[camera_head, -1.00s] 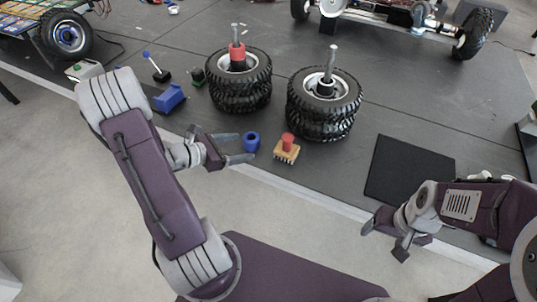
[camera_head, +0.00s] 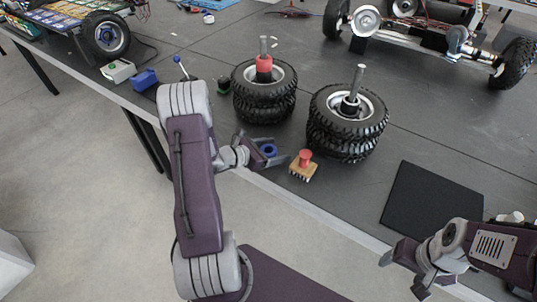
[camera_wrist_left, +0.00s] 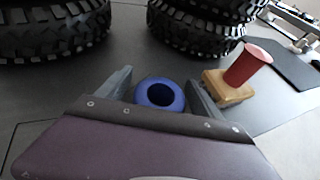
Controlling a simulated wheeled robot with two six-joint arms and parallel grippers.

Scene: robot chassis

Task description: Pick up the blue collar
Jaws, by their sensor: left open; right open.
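The blue collar (camera_head: 268,150) is a short ring lying on the dark table near its front edge. My left gripper (camera_head: 272,153) is open, with its fingers on either side of the collar. In the left wrist view the collar (camera_wrist_left: 160,93) sits between the two spread fingers (camera_wrist_left: 160,88), with its hole facing up. I see a gap on its left; its right side is close to the right finger, and I cannot tell if they touch. My right gripper (camera_head: 404,270) is open and empty at the lower right, off the table's front edge.
A brush with a red handle (camera_head: 305,158) stands just right of the collar, near the right finger. Two tyre stacks on posts stand behind, the left (camera_head: 265,95) with a red collar (camera_head: 264,66), the right (camera_head: 347,125) bare. A black mat (camera_head: 430,203) lies at right.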

